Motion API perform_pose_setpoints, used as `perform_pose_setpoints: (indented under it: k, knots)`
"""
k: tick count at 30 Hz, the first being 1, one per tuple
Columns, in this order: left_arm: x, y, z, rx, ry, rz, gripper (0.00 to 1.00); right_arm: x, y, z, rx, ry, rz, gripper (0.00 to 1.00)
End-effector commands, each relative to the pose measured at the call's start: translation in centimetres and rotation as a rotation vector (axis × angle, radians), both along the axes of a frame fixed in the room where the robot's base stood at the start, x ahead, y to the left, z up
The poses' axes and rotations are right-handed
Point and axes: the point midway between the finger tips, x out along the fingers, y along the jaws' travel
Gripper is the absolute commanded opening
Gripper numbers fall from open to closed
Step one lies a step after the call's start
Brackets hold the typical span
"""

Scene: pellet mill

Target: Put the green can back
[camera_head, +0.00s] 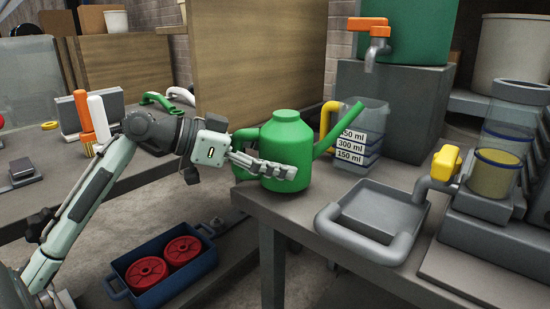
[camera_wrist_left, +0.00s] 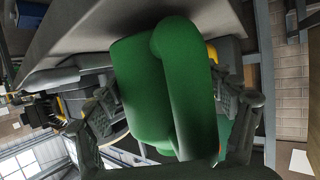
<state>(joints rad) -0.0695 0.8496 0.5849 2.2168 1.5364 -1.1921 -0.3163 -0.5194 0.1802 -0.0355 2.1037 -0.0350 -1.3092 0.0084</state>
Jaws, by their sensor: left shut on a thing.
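The green can (camera_head: 287,130), a watering can with a spout to the right and a handle on its left, stands upright at the left corner of the grey table (camera_head: 290,212). My left gripper (camera_head: 272,168) reaches it from the left and is shut on it at its handle side. In the left wrist view the green can (camera_wrist_left: 142,85) fills the middle, with my left gripper's fingers (camera_wrist_left: 172,112) on both sides. I cannot tell whether its base touches the table. My right gripper is not in view.
A measuring jug (camera_head: 366,125) stands behind the spout, under an orange tap (camera_head: 370,32). A grey tray (camera_head: 375,208) lies right of the can. A blue crate (camera_head: 190,272) with red wheels sits low at the left. A wooden panel (camera_head: 255,60) stands behind the can.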

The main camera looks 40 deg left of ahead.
Motion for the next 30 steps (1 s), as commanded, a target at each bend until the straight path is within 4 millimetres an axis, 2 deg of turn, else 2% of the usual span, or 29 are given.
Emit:
perform_pose_setpoints:
  k: [12, 30]
  knots:
    - [0.0, 0.0, -1.1, -0.003, -0.004, 0.001, 0.25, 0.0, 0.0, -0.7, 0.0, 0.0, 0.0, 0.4]
    - [0.0, 0.0, -1.4, -0.003, -0.004, 0.001, 0.25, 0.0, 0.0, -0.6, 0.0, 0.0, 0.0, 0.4]
